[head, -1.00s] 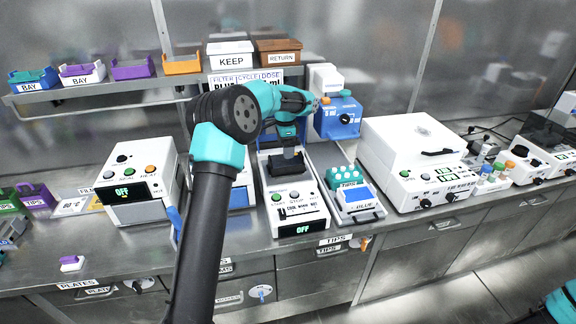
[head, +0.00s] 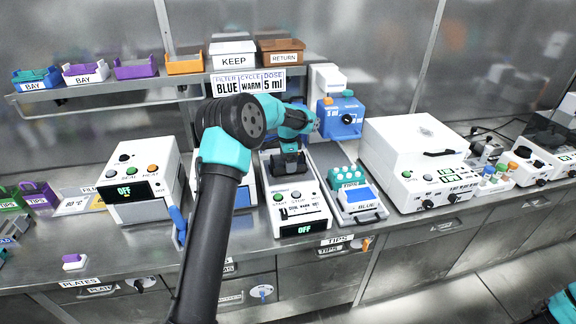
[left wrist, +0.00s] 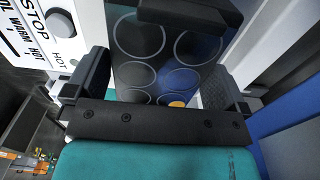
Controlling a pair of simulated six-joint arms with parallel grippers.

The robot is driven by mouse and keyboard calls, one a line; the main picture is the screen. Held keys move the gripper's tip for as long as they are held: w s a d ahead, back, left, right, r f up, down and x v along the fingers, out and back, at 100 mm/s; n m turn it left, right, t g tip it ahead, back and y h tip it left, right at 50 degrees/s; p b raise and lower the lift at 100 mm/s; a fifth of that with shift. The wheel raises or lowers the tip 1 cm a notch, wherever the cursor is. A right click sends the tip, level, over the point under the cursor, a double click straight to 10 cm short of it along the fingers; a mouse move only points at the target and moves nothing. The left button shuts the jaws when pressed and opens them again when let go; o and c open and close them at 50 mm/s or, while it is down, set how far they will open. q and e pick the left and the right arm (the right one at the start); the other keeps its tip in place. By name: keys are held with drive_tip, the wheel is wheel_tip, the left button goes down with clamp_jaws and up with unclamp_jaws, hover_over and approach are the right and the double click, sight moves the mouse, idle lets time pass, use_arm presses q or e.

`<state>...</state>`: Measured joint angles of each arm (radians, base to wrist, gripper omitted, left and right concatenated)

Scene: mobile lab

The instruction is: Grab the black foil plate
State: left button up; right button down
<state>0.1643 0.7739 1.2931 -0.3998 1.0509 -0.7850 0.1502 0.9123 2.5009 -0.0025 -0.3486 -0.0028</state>
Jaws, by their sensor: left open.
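In the left wrist view a dark plate with several round wells (left wrist: 165,60) lies between the two fingers of my left gripper (left wrist: 158,85); a blue tint and an orange spot show in it. The left gripper is open, one finger at each side of the plate, not closed on it. In the head view the left gripper (head: 290,170) is low over the white device with an OFF display (head: 298,210), and the arm and gripper hide most of the plate.
A teal rack with a blue-topped tray (head: 358,197) stands close to the right of the device. A blue unit (head: 338,118) stands behind. Another white device (head: 138,183) is to the left, and a large white machine (head: 415,150) is to the right.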

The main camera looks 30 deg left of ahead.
use_arm(q)
drive_tip(key=shift+f, duration=0.5)
drive_tip(key=c, duration=0.7)
drive_tip(key=shift+r, duration=0.2)
drive_tip(key=shift+r, duration=1.4)
drive_tip(key=shift+s+d+r, duration=0.15)
drive_tip(key=shift+r, duration=0.1)
drive_tip(key=s+d, duration=0.2)
drive_tip(key=s, duration=0.2)
drive_tip(key=s+d+r, duration=0.1)
drive_tip(key=s+d, duration=0.2)
drive_tip(key=s, duration=0.2)
drive_tip(key=s+d, duration=0.3)
drive_tip(key=s, duration=0.1)
drive_tip(key=shift+s+d+r, duration=0.1)
drive_tip(key=shift+s+r, duration=0.05)
drive_tip(key=shift+r, duration=0.05)
